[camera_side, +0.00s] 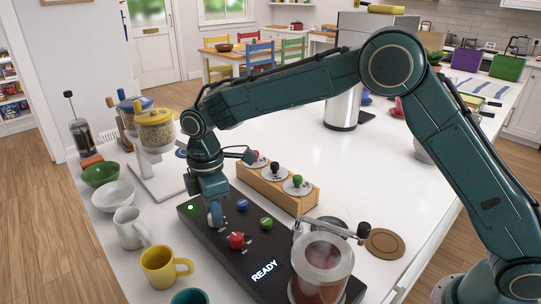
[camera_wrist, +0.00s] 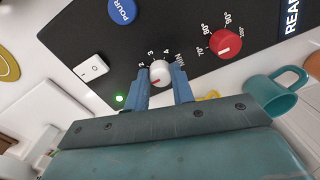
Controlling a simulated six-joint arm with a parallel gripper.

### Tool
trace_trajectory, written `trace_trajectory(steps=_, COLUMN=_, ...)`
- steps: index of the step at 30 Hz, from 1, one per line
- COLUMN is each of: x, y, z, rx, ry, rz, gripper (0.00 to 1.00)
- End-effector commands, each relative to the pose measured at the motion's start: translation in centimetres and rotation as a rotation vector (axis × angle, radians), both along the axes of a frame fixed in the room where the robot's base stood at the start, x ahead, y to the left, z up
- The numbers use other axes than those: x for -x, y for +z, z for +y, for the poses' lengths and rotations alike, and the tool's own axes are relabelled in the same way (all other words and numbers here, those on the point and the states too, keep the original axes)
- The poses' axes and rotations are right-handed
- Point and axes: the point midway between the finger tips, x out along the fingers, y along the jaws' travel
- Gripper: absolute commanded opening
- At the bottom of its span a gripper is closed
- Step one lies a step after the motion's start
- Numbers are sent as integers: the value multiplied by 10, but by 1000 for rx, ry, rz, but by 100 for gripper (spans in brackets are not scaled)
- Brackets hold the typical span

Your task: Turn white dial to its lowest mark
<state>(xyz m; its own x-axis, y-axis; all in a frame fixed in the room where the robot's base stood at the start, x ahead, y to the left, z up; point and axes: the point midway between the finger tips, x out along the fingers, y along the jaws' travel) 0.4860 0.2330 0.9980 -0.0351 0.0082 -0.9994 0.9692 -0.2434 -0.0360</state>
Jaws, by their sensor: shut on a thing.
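The white dial (camera_wrist: 160,75) sits on the black control panel (camera_wrist: 205,85) in the wrist view. The figures 2, 3 and 4 and the word MIN are printed around its far side. A small red mark shows on the dial's lower left edge in that view. My gripper (camera_wrist: 161,71) has its two blue fingers on either side of the dial, shut on it. In the side view my gripper (camera_side: 214,216) points down at the left part of the panel and mostly hides the dial.
A red dial (camera_side: 237,240), a blue POUR button (camera_wrist: 122,10), a green button (camera_side: 266,223) and a white rocker switch (camera_wrist: 90,68) are close by. A green light (camera_wrist: 119,98) glows. A yellow mug (camera_side: 160,267) and white pitcher (camera_side: 130,228) stand beside the panel.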

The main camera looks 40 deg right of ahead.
Motion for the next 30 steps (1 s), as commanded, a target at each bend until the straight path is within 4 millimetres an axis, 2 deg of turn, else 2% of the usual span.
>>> trace_trajectory(steps=1, x=-1, y=2, z=0, rx=-2, ry=2, rz=-5, gripper=30)
trace_trajectory(steps=3, x=-1, y=2, z=0, rx=-2, ry=1, rz=-4, gripper=44)
trace_trajectory(steps=4, x=-1, y=2, z=0, rx=-2, ry=1, rz=-4, gripper=46)
trace_trajectory(steps=17, x=0, y=5, z=0, rx=-1, ry=0, rz=-1, gripper=46)
trace_trajectory(steps=23, x=-1, y=21, z=0, rx=-2, ry=0, rz=-4, gripper=46)
trace_trajectory(steps=30, x=-3, y=58, z=0, rx=-3, ry=1, rz=-6, gripper=46)
